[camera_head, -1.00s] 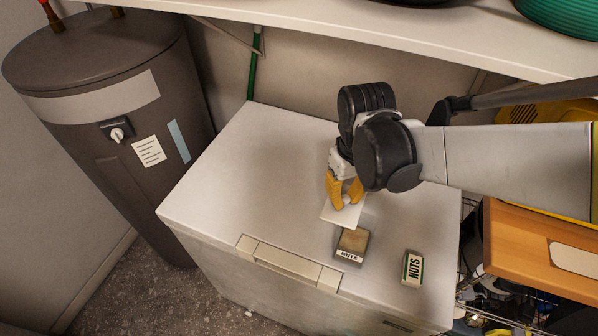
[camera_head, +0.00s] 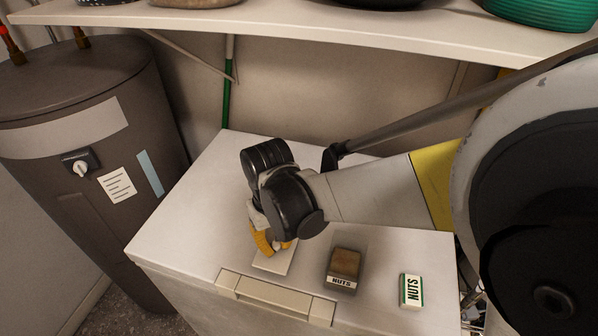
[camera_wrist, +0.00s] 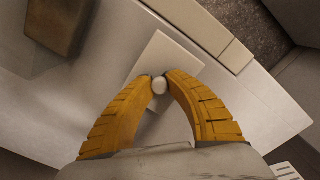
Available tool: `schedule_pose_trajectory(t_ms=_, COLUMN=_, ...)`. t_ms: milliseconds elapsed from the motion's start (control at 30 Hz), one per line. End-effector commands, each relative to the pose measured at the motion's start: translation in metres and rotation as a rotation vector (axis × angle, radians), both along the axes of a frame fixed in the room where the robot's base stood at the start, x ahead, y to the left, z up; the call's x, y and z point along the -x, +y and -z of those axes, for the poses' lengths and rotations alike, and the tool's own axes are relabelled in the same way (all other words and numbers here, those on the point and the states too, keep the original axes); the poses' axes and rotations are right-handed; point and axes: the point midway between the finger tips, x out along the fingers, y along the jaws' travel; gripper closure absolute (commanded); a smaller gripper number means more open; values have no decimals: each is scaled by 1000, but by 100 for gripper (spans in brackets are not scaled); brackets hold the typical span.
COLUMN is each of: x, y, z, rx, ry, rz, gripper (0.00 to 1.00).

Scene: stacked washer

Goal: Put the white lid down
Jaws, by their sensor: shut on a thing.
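The white lid (camera_head: 272,262) is a thin square plate with a small round knob. My gripper (camera_head: 272,245) has yellow fingers and is shut on the knob, which shows between the fingertips in the wrist view (camera_wrist: 159,85). The lid is low over the white chest top (camera_head: 205,215), left of the open nuts box. I cannot tell whether it touches the surface. The nuts box (camera_head: 343,267) shows a brown top face and a label on its front; it also shows in the wrist view (camera_wrist: 58,22).
The chest's handle (camera_head: 275,296) is at the front edge. A dark tank (camera_head: 90,150) stands at left, and a shelf (camera_head: 300,30) runs above. The chest top's left part is clear.

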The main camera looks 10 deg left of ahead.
Motion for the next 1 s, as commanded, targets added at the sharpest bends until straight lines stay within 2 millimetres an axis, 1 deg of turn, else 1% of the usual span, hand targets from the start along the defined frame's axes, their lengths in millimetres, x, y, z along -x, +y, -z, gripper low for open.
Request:
schedule_pose_trajectory(t_ms=33, x=0, y=0, z=13, rx=0, ry=0, rz=0, gripper=100)
schedule_pose_trajectory(t_ms=100, x=0, y=0, z=19, rx=0, ry=0, rz=0, gripper=100)
schedule_pose_trajectory(t_ms=333, x=0, y=0, z=17, rx=0, ry=0, rz=0, gripper=100)
schedule_pose_trajectory(t_ms=467, x=0, y=0, z=21, rx=0, ry=0, rz=0, gripper=100)
schedule_pose_trajectory(t_ms=500, x=0, y=0, z=20, rx=0, ry=0, rz=0, gripper=71)
schedule_pose_trajectory(t_ms=533, x=0, y=0, z=20, rx=0, ry=0, rz=0, gripper=62)
schedule_pose_trajectory(t_ms=867, x=0, y=0, z=18, rx=0, ry=0, rz=0, gripper=62)
schedule_pose_trajectory(t_ms=967, x=0, y=0, z=8, rx=0, ry=0, rz=0, gripper=62)
schedule_pose_trajectory(t_ms=1000, x=0, y=0, z=1, rx=0, ry=0, rz=0, gripper=62)
